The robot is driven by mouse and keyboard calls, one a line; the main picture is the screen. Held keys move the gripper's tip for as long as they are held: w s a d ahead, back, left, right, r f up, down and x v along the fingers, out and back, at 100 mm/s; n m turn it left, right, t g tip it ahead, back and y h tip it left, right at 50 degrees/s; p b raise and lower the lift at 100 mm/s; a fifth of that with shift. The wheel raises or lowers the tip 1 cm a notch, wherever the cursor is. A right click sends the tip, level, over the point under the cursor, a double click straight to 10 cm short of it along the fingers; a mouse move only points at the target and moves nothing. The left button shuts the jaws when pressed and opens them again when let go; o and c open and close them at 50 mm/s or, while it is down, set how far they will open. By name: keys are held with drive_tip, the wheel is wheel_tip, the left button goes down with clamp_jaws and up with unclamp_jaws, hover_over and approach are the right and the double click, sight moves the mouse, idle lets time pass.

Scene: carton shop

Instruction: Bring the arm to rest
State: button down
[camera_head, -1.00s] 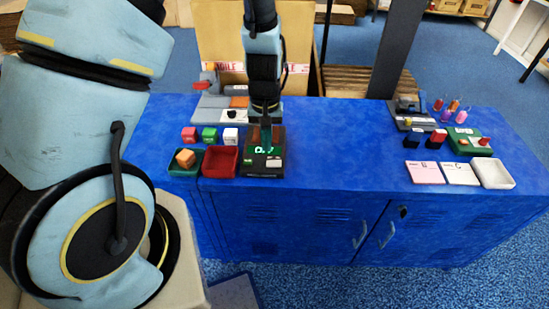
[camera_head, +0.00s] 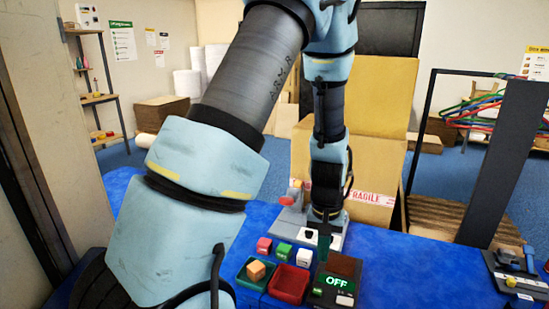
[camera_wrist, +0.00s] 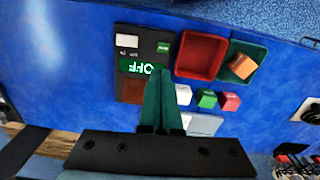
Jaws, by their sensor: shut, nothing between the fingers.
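My gripper (camera_head: 324,247) points down over the back edge of a dark control box (camera_head: 345,298) on the blue bench. In the wrist view the two green fingers (camera_wrist: 163,90) lie together with nothing between them. The box's display reads OFF in green (camera_head: 338,281); in the wrist view the fingers partly overlap the box (camera_wrist: 131,90). The gap between fingertips and box is hard to judge. My arm reaches across the middle of the head view.
A red tray (camera_head: 288,298) and a green tray (camera_head: 244,284) holding an orange block (camera_head: 256,270) sit beside the box. Red (camera_head: 264,245), green (camera_head: 284,251) and white (camera_head: 304,257) cubes stand behind them. A grey fixture (camera_head: 290,217) and large carton (camera_head: 385,110) are farther back.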

drive_tip(key=a+r+n, duration=0.1)
drive_tip(key=a+r, duration=0.5)
drive_tip(key=a, duration=0.4)
drive_tip(key=s+a+r+n+t, duration=0.1)
drive_tip(key=a+r+n, duration=0.1)
drive_tip(key=a+r, duration=0.5)
drive_tip(key=a, duration=0.3)
drive_tip(key=shift+s+a, duration=0.15)
drive_tip(key=shift+a, duration=0.15)
drive_tip(key=shift+r, duration=0.1)
